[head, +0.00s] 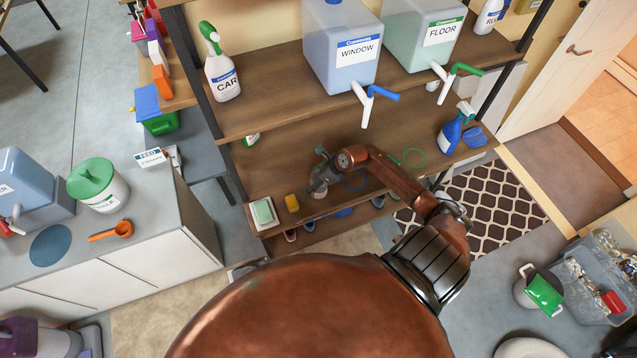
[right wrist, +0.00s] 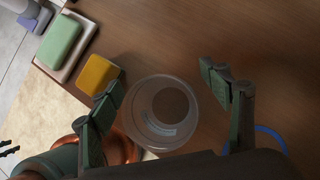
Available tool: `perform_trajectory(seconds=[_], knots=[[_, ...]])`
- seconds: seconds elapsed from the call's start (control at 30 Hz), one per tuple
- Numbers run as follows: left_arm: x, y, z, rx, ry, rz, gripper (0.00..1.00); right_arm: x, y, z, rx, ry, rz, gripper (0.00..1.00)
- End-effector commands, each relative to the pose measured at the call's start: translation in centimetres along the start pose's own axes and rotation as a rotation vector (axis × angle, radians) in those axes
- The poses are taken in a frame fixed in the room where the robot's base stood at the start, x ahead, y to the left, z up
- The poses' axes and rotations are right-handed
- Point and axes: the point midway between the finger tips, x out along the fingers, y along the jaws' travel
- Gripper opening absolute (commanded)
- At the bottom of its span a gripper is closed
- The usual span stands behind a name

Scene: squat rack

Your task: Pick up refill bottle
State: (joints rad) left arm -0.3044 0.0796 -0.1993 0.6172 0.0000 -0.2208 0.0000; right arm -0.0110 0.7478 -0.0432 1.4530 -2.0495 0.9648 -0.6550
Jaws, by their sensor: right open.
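The refill bottle appears to be the clear, open-topped round container (right wrist: 160,113) on the wooden shelf in the right wrist view, seen from above. A bluish label shows low in it. In the head view it shows small and partly hidden (head: 318,192) under my right gripper (head: 321,175). In the right wrist view my right gripper (right wrist: 162,82) is open, with one finger on each side of the container and gaps visible between. Whether the fingertips are down at its height is hard to tell. My left gripper is not in view.
A yellow sponge (right wrist: 98,74) lies close to the left finger, with green soap on a tray (right wrist: 85,45) beyond. A blue ring (right wrist: 270,138) lies right. In the head view, WINDOW (head: 345,70) and FLOOR (head: 425,50) tanks with taps stand on the shelf above. A blue spray bottle (head: 452,133) stands right.

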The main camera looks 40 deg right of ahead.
Motion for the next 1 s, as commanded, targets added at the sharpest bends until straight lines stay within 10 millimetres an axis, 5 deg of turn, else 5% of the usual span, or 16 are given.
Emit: perform_trajectory(seconds=[0.33,1.0], knots=[[-0.13,-0.12,-1.0,0.002,0.013,-0.001,0.4,0.82,0.06,-0.09,-0.001,0.001,0.001,0.7],[-0.12,-0.08,-0.61,0.003,0.007,-0.001,0.4,0.78,0.05,-0.09,-0.001,0.001,0.001,0.24]])
